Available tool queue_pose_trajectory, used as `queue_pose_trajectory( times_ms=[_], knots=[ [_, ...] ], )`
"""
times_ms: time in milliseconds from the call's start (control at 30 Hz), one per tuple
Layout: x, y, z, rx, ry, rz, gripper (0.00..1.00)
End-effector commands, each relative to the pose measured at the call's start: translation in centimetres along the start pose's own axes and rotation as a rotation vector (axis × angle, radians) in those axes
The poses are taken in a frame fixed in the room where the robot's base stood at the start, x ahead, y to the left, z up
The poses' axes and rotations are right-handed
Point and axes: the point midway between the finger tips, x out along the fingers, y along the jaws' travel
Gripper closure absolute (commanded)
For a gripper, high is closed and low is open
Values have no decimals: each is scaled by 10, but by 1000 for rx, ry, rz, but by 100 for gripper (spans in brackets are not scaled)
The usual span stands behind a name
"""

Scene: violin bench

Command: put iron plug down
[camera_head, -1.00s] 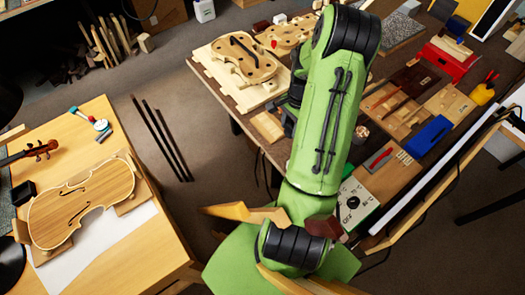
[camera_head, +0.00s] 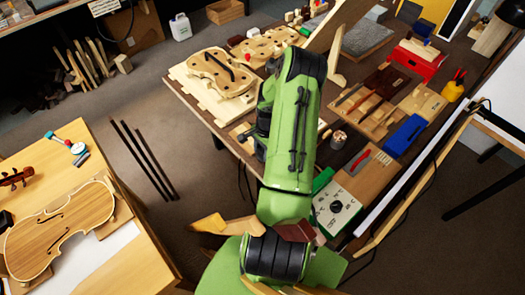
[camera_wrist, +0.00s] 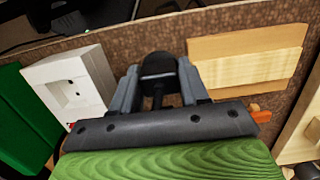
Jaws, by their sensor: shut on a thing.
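My gripper (camera_wrist: 158,80) shows in the wrist view, where its two grey fingers are closed around a dark plug-like piece, the iron plug (camera_wrist: 158,62). The piece's far side and underside are hidden, and I cannot tell whether it touches the surface. The brown bench top (camera_wrist: 150,42) lies beyond the fingers. In the head view my green arm reaches over the bench (camera_head: 208,112) and hides the gripper and plug. A white box with a dial (camera_head: 337,210) stands at the bench's near edge.
In the wrist view, a white block with dark holes (camera_wrist: 68,84) and a green piece (camera_wrist: 24,115) lie left of the fingers. Pale wooden blocks (camera_wrist: 245,60) lie to the right. A violin body (camera_head: 222,72) is on the bench; another (camera_head: 60,232) is on the left table.

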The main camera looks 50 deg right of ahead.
Motion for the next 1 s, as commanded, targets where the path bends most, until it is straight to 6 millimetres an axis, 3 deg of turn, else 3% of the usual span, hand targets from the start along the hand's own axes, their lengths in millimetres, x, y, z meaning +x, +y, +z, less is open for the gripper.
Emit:
queue_pose_trajectory(
  times_ms=[133, 167, 300, 767, 867, 1000],
  knots=[
    [4, 0, 0, -1, -1, 0, 87],
    [4, 0, 0, -1, -1, 0, 53],
    [3, 0, 0, -1, -1, 1, 31],
    [0, -2, 0, -2, 0, -5, 30],
    [-13, -3, 0, -2, 4, -8, 30],
    [-50, -2, -1, -1, 5, -7, 30]
  ],
)
